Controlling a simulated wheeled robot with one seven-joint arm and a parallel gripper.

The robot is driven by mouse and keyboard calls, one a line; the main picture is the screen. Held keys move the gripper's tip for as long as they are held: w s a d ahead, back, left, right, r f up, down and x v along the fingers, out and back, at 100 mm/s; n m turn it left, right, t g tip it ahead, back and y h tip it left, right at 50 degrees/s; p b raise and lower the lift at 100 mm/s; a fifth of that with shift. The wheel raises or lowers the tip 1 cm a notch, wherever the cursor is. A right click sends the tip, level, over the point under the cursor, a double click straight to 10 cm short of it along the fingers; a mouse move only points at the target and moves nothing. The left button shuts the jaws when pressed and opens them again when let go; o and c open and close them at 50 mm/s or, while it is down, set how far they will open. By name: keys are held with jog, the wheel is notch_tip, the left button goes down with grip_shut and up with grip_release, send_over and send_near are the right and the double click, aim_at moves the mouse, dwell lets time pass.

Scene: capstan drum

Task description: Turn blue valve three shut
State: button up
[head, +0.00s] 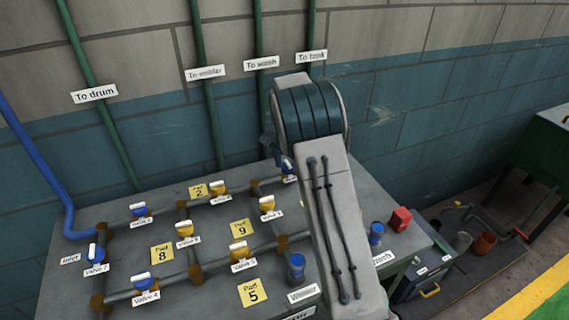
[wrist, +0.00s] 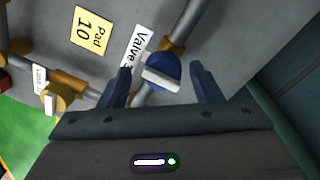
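The blue valve (wrist: 162,70) with a white bar handle (wrist: 161,80) sits on a grey pipe in the wrist view. Its label (wrist: 138,47) reads "Valve" and a figure partly hidden by my left finger. The handle appears to lie across the pipe. My gripper (wrist: 160,68) is open, one finger on each side of the valve, with gaps visible; I cannot tell any contact. In the head view a bit of blue (head: 286,163) shows beside my arm, probably this valve; my arm hides my fingers there.
Other valves stand on the bench pipes, including blue valve 7 (head: 96,255), blue valve 4 (head: 145,283) and a yellow valve (wrist: 56,99). The wall is behind.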

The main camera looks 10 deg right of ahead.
jog(key=shift+r, duration=0.1)
jog(key=shift+w+r, duration=0.1)
jog(key=shift+r, duration=0.1)
notch_tip(320, 180, up, 13)
jog(key=shift+w+a, duration=0.35)
jog(key=shift+a, duration=0.05)
jog(key=shift+r, duration=0.1)
